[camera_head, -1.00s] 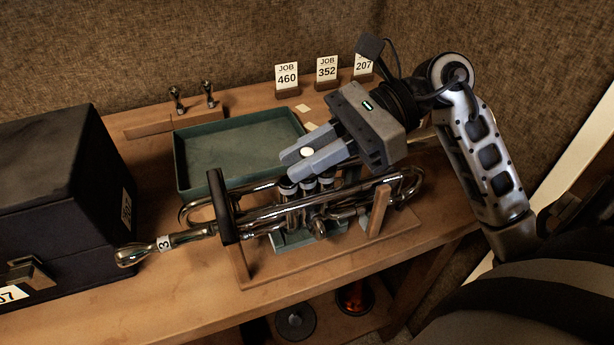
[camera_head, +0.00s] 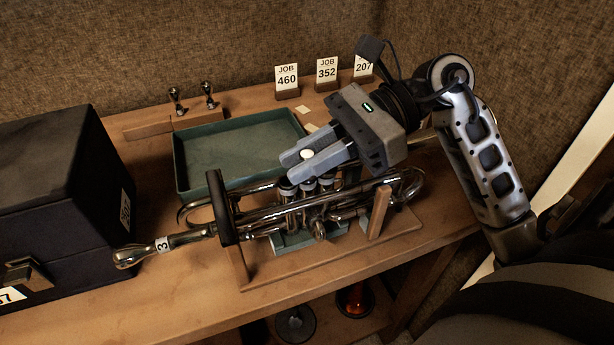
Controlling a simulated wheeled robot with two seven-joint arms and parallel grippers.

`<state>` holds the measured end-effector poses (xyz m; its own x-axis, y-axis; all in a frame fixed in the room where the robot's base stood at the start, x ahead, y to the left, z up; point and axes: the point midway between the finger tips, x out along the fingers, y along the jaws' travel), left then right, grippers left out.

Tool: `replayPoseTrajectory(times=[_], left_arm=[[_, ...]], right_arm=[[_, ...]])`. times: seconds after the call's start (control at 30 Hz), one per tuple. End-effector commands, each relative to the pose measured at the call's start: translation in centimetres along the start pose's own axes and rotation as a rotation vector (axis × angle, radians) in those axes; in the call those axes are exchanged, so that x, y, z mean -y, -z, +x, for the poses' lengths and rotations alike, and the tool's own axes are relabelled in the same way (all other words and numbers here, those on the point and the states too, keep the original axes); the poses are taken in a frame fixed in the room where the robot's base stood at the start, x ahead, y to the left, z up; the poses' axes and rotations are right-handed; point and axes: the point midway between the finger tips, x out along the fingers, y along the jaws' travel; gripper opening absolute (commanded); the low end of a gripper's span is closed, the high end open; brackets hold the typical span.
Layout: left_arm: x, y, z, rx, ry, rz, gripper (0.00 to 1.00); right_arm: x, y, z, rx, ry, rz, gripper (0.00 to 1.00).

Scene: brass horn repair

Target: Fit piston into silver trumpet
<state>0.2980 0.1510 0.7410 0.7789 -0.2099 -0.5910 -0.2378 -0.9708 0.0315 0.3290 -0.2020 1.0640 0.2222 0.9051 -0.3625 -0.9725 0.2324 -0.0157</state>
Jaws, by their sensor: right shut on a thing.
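My right gripper (camera_head: 307,156) is shut on the piston, whose white round top (camera_head: 306,154) shows between the fingertips. The piston's lower part is hidden by the fingers, so I cannot tell how far it sits in a casing. My left gripper is not in view.
An empty green tray (camera_head: 180,160) lies behind the trumpet. A dark case (camera_head: 60,200) stands at the left. Two mouthpieces (camera_head: 209,95) stand in a wooden rack at the back. Job cards 460 (camera_head: 287,78), 352 (camera_head: 327,70) and 207 line the back edge.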

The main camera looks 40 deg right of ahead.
Motion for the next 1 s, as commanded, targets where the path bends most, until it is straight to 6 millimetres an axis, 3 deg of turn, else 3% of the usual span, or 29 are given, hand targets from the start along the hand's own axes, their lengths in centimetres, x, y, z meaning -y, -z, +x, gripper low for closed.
replayPoseTrajectory(times=[0.07, 0.1, 0.17, 0.57, 0.67, 1.0], left_arm=[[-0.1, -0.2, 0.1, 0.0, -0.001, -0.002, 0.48], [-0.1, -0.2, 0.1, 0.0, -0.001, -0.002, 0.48], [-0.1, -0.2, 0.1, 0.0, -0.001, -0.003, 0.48], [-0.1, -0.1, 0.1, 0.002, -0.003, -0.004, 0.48], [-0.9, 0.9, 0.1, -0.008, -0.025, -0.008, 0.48], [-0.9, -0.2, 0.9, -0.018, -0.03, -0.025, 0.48]], right_arm=[[0.0, 0.2, 0.1, -0.004, -0.003, 0.003, 0.0], [0.0, 0.2, 0.1, -0.004, -0.002, 0.003, 0.28], [0.0, 0.1, 0.0, -0.003, -0.002, 0.002, 0.42], [0.0, 0.0, 0.0, 0.001, 0.001, -0.001, 0.42], [0.0, -0.1, 0.0, 0.001, 0.001, -0.001, 0.42], [0.1, 0.2, -8.5, -0.002, 0.005, -0.002, 0.42]])
